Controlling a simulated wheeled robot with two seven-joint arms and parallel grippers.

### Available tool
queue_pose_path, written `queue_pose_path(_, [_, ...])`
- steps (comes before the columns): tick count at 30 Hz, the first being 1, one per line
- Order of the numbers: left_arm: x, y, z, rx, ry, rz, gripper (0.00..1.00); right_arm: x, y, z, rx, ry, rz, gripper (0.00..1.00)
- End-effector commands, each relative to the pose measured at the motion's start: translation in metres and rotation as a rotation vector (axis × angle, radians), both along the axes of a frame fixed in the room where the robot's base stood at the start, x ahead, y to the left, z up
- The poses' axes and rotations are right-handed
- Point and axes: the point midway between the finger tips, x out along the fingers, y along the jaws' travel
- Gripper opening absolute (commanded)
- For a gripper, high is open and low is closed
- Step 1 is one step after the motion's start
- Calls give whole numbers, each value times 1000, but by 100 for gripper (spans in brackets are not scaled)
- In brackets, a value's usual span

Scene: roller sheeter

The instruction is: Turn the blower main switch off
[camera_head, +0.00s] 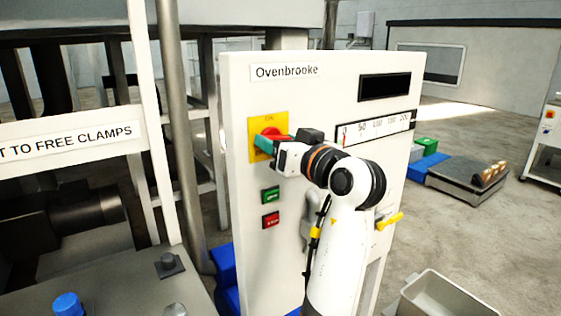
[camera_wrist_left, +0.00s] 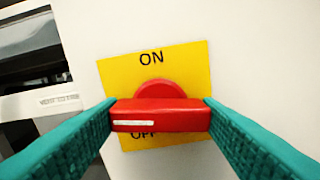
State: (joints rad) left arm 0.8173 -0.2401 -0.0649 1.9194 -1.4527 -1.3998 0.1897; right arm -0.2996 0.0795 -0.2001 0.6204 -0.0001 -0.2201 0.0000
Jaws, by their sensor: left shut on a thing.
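The blower main switch is a red rotary handle (camera_wrist_left: 160,115) on a yellow plate (camera_wrist_left: 185,65) marked ON at the top and OFF at the bottom. The handle lies about level across the plate, with a white mark toward its left end, and partly covers the word OFF. In the head view the red switch (camera_head: 271,132) is on the upper left of the white Ovenbrooke cabinet (camera_head: 300,95). My left gripper (camera_head: 265,144) is at the switch, its teal fingers shut on the two ends of the handle. My right gripper is not in view.
Green (camera_head: 270,195) and red (camera_head: 271,221) push buttons sit below the switch. A scale strip (camera_head: 376,126) and a yellow lever (camera_head: 390,221) are to the right. A grey bin (camera_head: 440,296) stands at the lower right. Machine frame posts (camera_head: 178,120) stand close at the left.

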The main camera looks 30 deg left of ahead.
Motion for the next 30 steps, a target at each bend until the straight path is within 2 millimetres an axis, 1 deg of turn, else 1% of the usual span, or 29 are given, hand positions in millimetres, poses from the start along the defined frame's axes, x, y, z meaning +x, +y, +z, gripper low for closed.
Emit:
queue_pose_path(1, [0,0,-6,-17,-27,-1,35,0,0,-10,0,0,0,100])
queue_pose_path(9, [0,0,-4,-62,-134,1,35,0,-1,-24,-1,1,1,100])
queue_pose_path(16, [0,0,-2,-76,-170,1,35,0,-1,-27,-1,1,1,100])
queue_pose_path(28, [0,0,-1,-78,-175,1,35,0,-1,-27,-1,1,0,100])
queue_pose_path(29, [0,0,-1,-78,-175,1,63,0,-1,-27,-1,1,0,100])
queue_pose_path(30, [0,0,-1,-77,-176,1,70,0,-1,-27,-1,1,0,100])
